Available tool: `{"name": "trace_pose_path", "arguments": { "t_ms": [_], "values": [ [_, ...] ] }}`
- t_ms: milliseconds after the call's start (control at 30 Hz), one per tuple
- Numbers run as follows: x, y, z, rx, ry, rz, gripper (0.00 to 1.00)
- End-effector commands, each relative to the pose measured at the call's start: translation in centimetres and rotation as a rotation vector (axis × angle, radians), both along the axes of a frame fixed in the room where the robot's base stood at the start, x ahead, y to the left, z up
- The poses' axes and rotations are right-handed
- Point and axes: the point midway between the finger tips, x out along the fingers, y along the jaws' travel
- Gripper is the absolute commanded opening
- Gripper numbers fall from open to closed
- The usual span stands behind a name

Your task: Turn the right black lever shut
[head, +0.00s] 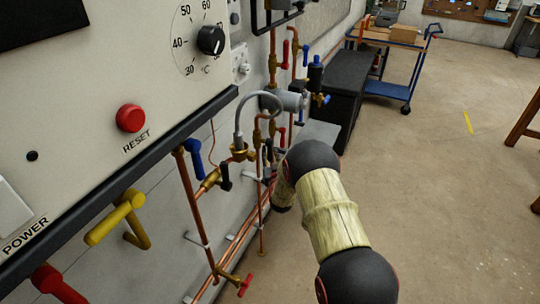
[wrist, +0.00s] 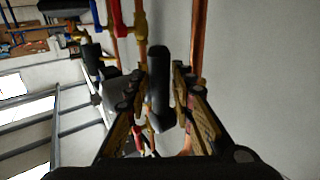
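In the wrist view a black lever (wrist: 158,75) stands between the two fingers of my gripper (wrist: 157,88). The gripper is open, with a finger on each side of the lever; a gap shows beside it, and I cannot tell if either finger touches. In the head view one black lever (head: 225,174) sits on a brass valve at the left. A second dark handle (head: 268,151) shows further right, partly hidden among pipes by my arm. My gripper is mostly hidden behind my arm in the head view.
Copper pipes (head: 195,200) run along the wall. A blue lever (head: 193,155), a red tap (head: 245,285) and a grey hose (head: 240,118) are close by. A control panel (head: 90,95) overhangs at left.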

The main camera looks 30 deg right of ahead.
Motion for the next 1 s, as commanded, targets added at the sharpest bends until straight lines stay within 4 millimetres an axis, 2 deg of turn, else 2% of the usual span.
{"name": "trace_pose_path", "arguments": {
  "t_ms": [300,700,1000],
  "values": [
    [0.24,-0.08,-0.05,0.001,0.002,0.000,0.24],
    [0.22,-0.06,-0.05,0.001,0.002,0.000,0.01],
    [0.21,-0.06,-0.06,0.001,0.002,0.000,0.00]
  ]
}}
